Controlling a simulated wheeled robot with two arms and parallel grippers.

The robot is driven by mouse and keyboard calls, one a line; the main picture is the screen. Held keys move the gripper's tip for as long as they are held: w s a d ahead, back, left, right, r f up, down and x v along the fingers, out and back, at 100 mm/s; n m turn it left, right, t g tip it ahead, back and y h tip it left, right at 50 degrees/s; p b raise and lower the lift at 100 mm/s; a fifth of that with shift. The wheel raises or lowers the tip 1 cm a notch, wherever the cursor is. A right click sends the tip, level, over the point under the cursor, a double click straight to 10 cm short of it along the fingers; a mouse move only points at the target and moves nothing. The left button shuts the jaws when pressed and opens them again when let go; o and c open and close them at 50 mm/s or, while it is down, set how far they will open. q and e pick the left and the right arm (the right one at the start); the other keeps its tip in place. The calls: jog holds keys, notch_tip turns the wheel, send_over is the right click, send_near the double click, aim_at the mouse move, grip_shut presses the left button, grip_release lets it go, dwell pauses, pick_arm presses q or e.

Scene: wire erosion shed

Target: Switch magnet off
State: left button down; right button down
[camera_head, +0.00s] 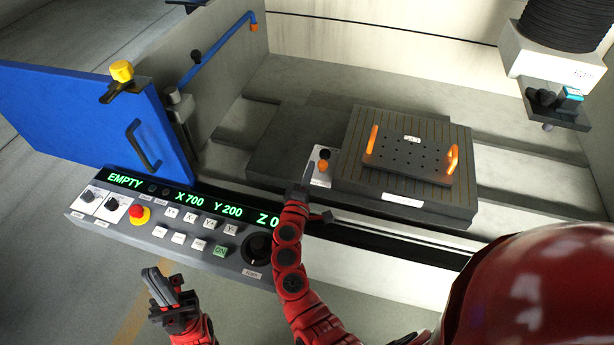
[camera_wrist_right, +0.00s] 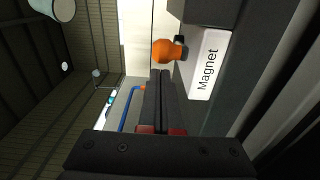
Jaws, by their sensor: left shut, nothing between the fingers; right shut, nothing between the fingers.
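The magnet switch has an orange knob (camera_head: 323,165) on a pale plate at the left side of the dark magnetic chuck (camera_head: 425,207). In the right wrist view the orange knob (camera_wrist_right: 166,51) sticks out beside a white label (camera_wrist_right: 208,66) reading "Magnet". My right gripper (camera_head: 308,172) is shut and empty, just left of the knob; in the wrist view its fingertips (camera_wrist_right: 160,76) are close to the knob. I cannot tell whether they touch it. My left gripper (camera_head: 162,285) is shut and empty, low in front of the control panel.
A perforated plate (camera_head: 408,158) with two orange handles lies on the chuck. The control panel (camera_head: 180,218) shows "EMPTY X700 Y200 Z0" and has a red stop button (camera_head: 138,212). A blue door (camera_head: 90,115) stands open at left. The machine head (camera_head: 552,62) hangs upper right.

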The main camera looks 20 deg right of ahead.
aim_at(326, 168)
jog(key=shift+d, duration=0.1)
jog(key=shift+s+d+f+n+t+y+p, duration=0.1)
jog(key=shift+s+d+n+t+y+p, duration=0.25)
jog(key=shift+y, duration=0.25)
jog(key=n+y, duration=0.1)
jog(key=s+d+n+t+y+p, duration=0.1)
jog(key=shift+d+y, duration=0.2)
jog(key=shift+y, duration=0.1)
jog(key=shift+s+d+n+t+y, duration=0.1)
jog(key=shift+d+n+t+y, duration=0.2)
jog(key=shift+y, duration=0.3)
jog(key=shift+s+d+n+y, duration=0.15)
jog(key=shift+d+n+y, duration=0.05)
jog(key=shift+n+y, duration=0.2)
jog(key=shift+s+d, duration=0.1)
jog(key=shift+d, duration=0.3)
